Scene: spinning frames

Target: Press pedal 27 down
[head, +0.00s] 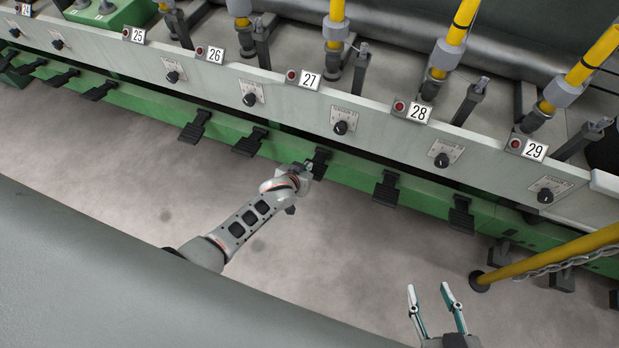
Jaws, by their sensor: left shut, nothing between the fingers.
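The red-dotted label 27 (303,78) is on the machine's grey rail. A dark pedal (320,158) sticks out from the green base below it, the closest match to that label; the pedals bear no readable number. My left gripper (306,172) is shut and empty at this pedal's near end and partly covers it. I cannot tell whether they touch or whether the pedal is down. My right gripper (436,296) is open and empty at the bottom, well away from the pedals.
Neighbouring pedals (249,141) and (387,188) flank this one along the green base. A yellow post (550,255) with a chain stands at the right. A grey rounded surface (120,270) fills the lower left. The grey floor between is clear.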

